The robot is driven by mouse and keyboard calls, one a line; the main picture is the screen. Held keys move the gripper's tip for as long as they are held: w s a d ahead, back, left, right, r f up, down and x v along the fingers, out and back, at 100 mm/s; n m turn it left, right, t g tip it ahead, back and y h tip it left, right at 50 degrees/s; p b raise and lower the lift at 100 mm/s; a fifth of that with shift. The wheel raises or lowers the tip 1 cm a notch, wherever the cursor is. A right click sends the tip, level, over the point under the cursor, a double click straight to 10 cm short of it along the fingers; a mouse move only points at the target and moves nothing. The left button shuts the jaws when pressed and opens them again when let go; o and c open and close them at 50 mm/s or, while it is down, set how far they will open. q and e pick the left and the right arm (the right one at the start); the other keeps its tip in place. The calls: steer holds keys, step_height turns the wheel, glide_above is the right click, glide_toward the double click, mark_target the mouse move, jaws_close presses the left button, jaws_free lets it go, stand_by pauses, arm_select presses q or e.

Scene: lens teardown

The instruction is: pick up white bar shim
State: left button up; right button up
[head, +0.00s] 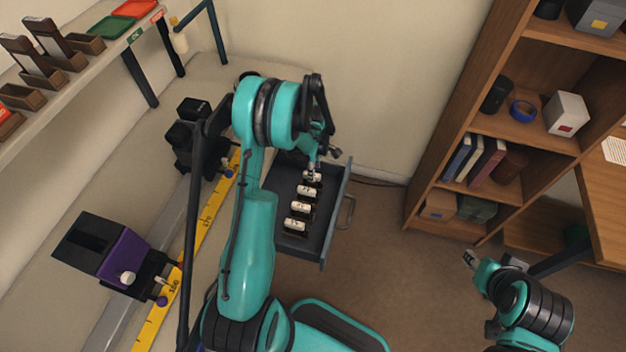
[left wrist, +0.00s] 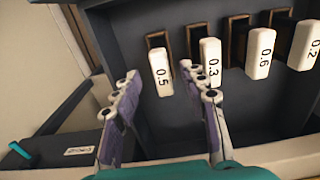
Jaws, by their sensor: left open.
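Several white bar shims stand in a row in dark holders inside an open grey drawer (head: 336,215). In the left wrist view they are marked 0.5 (left wrist: 161,72), 0.3 (left wrist: 210,64), 0.6 (left wrist: 260,53) and 0.2 (left wrist: 305,46). In the head view the row runs from the back shim (head: 312,176) to the front shim (head: 295,225). My left gripper (head: 312,166) is over the back end of the row. In the wrist view its open fingers (left wrist: 164,76) straddle the 0.5 shim, with nothing held. My right gripper (head: 470,259) is far right, away from the drawer; its jaw opening is unclear.
A bench with a yellow ruler (head: 206,210) and a purple-sided block (head: 118,255) lies left of the drawer. A wooden bookshelf (head: 452,140) stands to the right. The drawer walls surround the shims closely. The floor between drawer and shelf is clear.

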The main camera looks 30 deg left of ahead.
arm_select(q)
steer(key=f, duration=0.1)
steer(key=f+b, duration=0.1)
steer(key=f, duration=0.1)
steer(key=f+b, duration=0.1)
steer(key=shift+s+a+f, duration=0.15)
steer(key=shift+a+f, duration=0.2)
steer(key=shift+f, duration=0.45)
steer(key=shift+r, duration=0.1)
steer(key=shift+c, duration=0.9)
jaws_close()
